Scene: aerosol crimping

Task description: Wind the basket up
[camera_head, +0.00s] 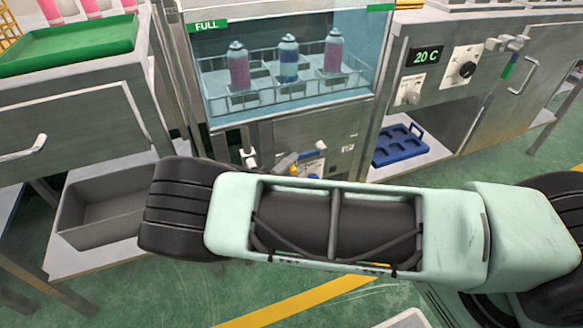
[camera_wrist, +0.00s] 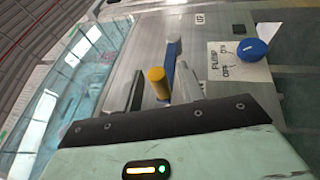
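The wire basket (camera_head: 300,92) sits inside the glass-fronted tank marked FULL and holds two pink cans and one blue can. It appears low in the bluish water. A yellow cylindrical grip (camera_wrist: 157,80), apparently the crank's handle, stands out from the tank's front panel, with a blue-and-white bar (camera_wrist: 171,62) behind it. The yellow handle also shows in the head view (camera_head: 284,164), just above my arm. My gripper (camera_wrist: 160,92) is open, with one finger on each side of the yellow grip and small gaps visible. My arm hides part of the panel in the head view.
A blue knob (camera_wrist: 251,48) on a PUMP ON/OFF plate is right of the grip. The tank glass (camera_wrist: 85,80) is at left. A heater cabinet reading 20 C (camera_head: 425,55) and a blue tray (camera_head: 398,146) are at right; a grey bin (camera_head: 105,205) is at left.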

